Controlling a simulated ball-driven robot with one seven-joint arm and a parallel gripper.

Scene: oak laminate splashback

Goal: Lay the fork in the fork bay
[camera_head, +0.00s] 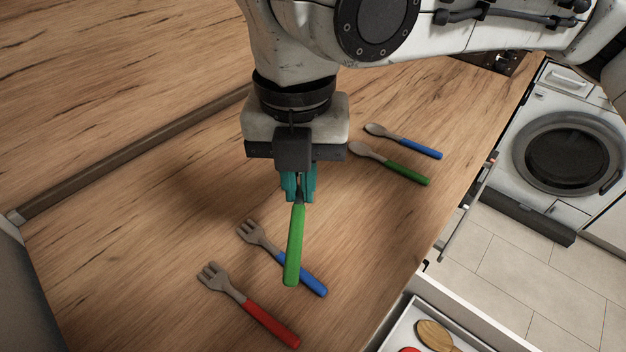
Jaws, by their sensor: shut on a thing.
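My gripper (299,187), with teal fingertips, is shut on a green-handled utensil (295,246) and holds it over the wooden counter. The handle hangs toward the lower part of the picture. The utensil's head is hidden by the gripper, so I cannot tell its shape. A fork with a blue handle (282,262) lies on the counter, partly behind the held handle. A fork with a red handle (246,304) lies to its left. Part of a light tray (400,329) shows in the open drawer at the bottom right; I cannot make out a fork bay.
A blue-handled spoon (404,141) and a green-handled spoon (390,164) lie on the counter right of my gripper. A wooden utensil (436,335) and something red lie in the tray. The drawer's wall (470,318) stands beyond the counter edge. A washing machine (567,154) is at the right.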

